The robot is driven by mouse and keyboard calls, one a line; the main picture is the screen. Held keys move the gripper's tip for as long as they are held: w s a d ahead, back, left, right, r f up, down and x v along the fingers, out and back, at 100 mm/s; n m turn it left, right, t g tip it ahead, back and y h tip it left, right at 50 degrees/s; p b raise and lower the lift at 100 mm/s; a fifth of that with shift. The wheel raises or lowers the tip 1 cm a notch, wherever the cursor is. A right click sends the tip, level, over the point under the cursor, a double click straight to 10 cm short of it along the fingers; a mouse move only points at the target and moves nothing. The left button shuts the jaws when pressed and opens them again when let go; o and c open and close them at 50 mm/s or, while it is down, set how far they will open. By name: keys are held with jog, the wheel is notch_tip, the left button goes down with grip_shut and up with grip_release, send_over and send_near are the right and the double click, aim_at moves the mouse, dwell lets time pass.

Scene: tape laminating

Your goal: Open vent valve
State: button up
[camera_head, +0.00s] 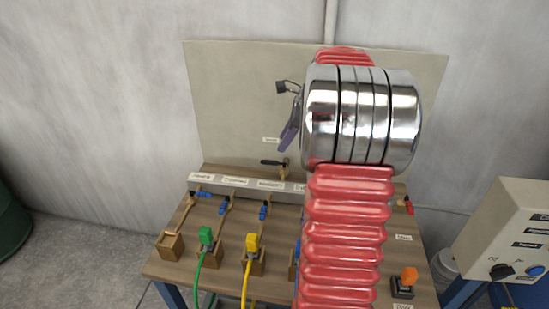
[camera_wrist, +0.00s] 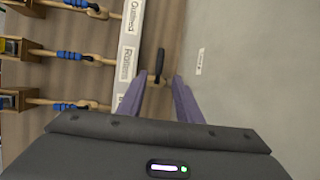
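The vent valve appears to be the one with a black lever handle (camera_head: 272,162) on a brass body. It stands at the back of the wooden bench below a small label (camera_head: 271,140) on the upright panel, whose text is too small to read. In the wrist view its black handle (camera_wrist: 160,62) shows ahead, between the lines of my two purple fingers. My gripper (camera_wrist: 159,78) is open, with a gap between the fingertips and nothing clearly held. In the head view my gripper (camera_head: 286,138) is above and right of the handle, partly hidden by my arm.
Several blue-handled valves (camera_head: 204,194) stand in a row before a labelled rail (camera_head: 235,181). Green (camera_head: 206,236) and yellow (camera_head: 252,243) connectors with hoses sit in front. An orange switch (camera_head: 409,274) and a control box (camera_head: 515,240) are at right. My arm hides the bench's middle.

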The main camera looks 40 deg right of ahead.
aim_at(274, 162)
jog(key=x, duration=1)
jog(key=shift+c, duration=0.4)
grip_shut()
